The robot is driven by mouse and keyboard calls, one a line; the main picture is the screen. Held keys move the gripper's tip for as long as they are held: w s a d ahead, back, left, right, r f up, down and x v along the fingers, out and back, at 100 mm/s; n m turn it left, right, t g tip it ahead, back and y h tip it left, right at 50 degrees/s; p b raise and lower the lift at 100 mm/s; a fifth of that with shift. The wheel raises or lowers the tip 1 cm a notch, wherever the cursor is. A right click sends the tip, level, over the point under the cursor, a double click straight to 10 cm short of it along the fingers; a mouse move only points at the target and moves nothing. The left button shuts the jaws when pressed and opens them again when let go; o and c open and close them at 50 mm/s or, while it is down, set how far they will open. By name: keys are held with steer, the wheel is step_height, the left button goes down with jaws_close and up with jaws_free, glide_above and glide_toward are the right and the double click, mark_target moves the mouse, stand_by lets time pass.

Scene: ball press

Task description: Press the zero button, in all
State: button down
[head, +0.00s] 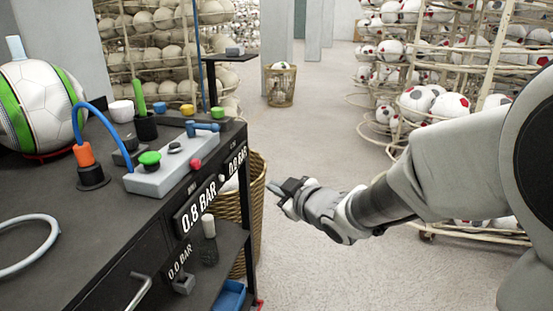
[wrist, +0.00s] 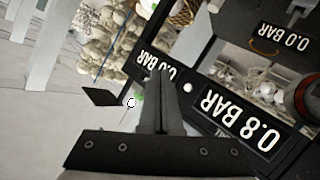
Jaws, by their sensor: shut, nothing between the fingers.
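A small round white button (head: 222,178) sits on the bench's front edge between the 0.8 BAR display (head: 198,206) and a 0.0 BAR display (head: 238,160). It seems to show in the wrist view as a white dot (wrist: 187,87) between the 0.8 BAR display (wrist: 240,122) and a 0.0 BAR display (wrist: 154,63). A red button (head: 196,164) is on the grey box. I cannot read which button is marked zero. My gripper (head: 271,187) is shut and empty, in the air right of the bench front, apart from both buttons. Its fingers (wrist: 158,88) also show in the wrist view.
The dark bench (head: 110,215) carries a soccer ball (head: 35,105), a grey box (head: 172,165) and coloured knobs. A wicker basket (head: 250,215) stands beside the bench, behind my gripper. Ball racks (head: 445,75) stand at right. The floor between is clear.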

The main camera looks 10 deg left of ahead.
mark_target(222, 178)
steer(key=shift+w+a, duration=0.2)
steer(key=shift+f, duration=0.1)
steer(key=a+b, duration=0.4)
steer(key=a, duration=0.4)
steer(key=shift+w+a, duration=0.35)
steer(key=shift+a+b, duration=0.15)
steer(key=shift+b, duration=0.15)
stand_by(1.8)
steer(key=shift+a, duration=0.3)
